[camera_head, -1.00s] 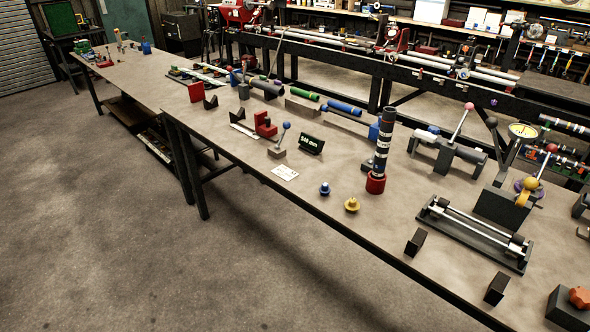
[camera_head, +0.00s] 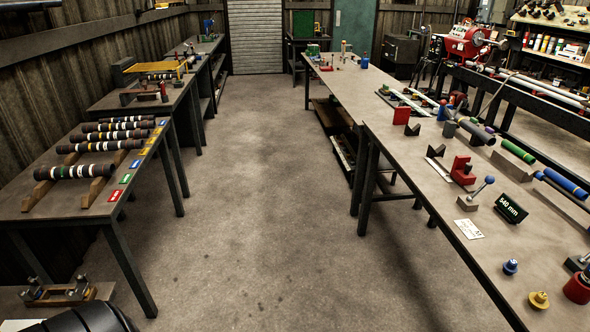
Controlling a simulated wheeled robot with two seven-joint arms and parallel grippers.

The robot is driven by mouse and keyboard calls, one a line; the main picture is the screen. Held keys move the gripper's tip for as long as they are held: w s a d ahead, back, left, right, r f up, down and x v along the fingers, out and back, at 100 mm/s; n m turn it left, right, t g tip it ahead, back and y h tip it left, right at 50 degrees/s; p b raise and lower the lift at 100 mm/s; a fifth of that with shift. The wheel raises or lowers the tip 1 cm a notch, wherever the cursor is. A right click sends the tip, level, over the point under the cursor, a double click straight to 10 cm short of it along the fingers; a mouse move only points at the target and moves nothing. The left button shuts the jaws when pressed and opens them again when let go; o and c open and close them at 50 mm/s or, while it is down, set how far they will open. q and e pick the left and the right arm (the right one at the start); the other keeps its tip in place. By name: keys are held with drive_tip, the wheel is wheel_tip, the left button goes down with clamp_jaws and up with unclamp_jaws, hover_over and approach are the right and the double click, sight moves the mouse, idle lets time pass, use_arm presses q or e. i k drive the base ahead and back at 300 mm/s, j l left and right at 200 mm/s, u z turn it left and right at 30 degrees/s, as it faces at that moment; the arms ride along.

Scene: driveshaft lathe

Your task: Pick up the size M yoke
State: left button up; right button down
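No part is marked clearly enough for me to tell which is the size M yoke. A small blue part (camera_head: 511,266) and a small yellow flanged part (camera_head: 539,300) stand apart near the front edge of the right-hand workbench (camera_head: 440,206). A white printed card (camera_head: 468,229) lies on that bench; its writing is too small to read with certainty. Behind it is a black display (camera_head: 510,208) reading 540 mm. Neither of my grippers shows.
A left table (camera_head: 50,196) holds several dark banded tubes (camera_head: 76,172) on wooden racks, with coloured tags along its edge. A metal fixture (camera_head: 60,291) sits at lower left. Open concrete floor (camera_head: 265,190) lies between the tables, reaching a roller shutter (camera_head: 255,35).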

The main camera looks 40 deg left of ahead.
sight(82, 289)
drive_tip(key=u, duration=1)
drive_tip(key=j+u, duration=0.25)
drive_tip(key=u, duration=0.25)
drive_tip(key=j+u, duration=0.25)
drive_tip(key=u, duration=0.25)
drive_tip(key=j+u, duration=0.3)
drive_tip(key=u, duration=0.2)
drive_tip(key=i+j, duration=0.1)
drive_tip(key=j, duration=0.45)
